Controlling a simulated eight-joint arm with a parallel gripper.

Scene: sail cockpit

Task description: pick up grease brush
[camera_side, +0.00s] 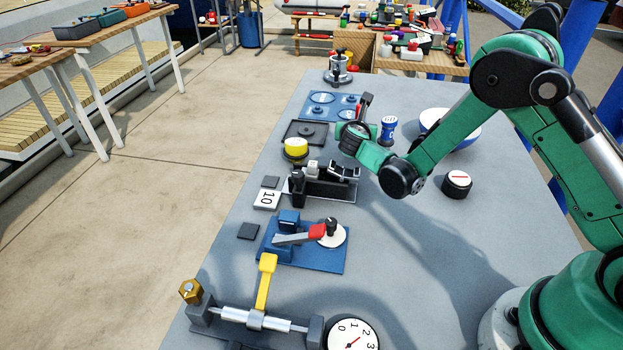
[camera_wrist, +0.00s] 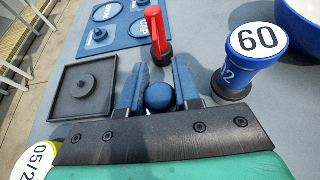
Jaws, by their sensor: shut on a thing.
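My gripper (camera_wrist: 157,88) is shut with a dark blue, round-ended thing (camera_wrist: 160,96) between its two fingers. Only the rounded end shows, and I cannot tell whether it is the grease brush. In the side view, my gripper (camera_side: 348,138) is low over the far middle of the grey table, and its fingertips are hard to make out. A red-handled thing with a black part (camera_wrist: 157,35) stands just past the fingertips in the wrist view. It also shows behind my gripper in the side view (camera_side: 359,112). No bristles are clear in either view.
A blue container marked 60 (camera_wrist: 245,62) stands right of my gripper. A black square tray (camera_wrist: 80,88) and a yellow-topped round thing (camera_side: 296,147) lie left. A blue panel (camera_side: 345,99) lies beyond. The table's right-middle is mostly clear.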

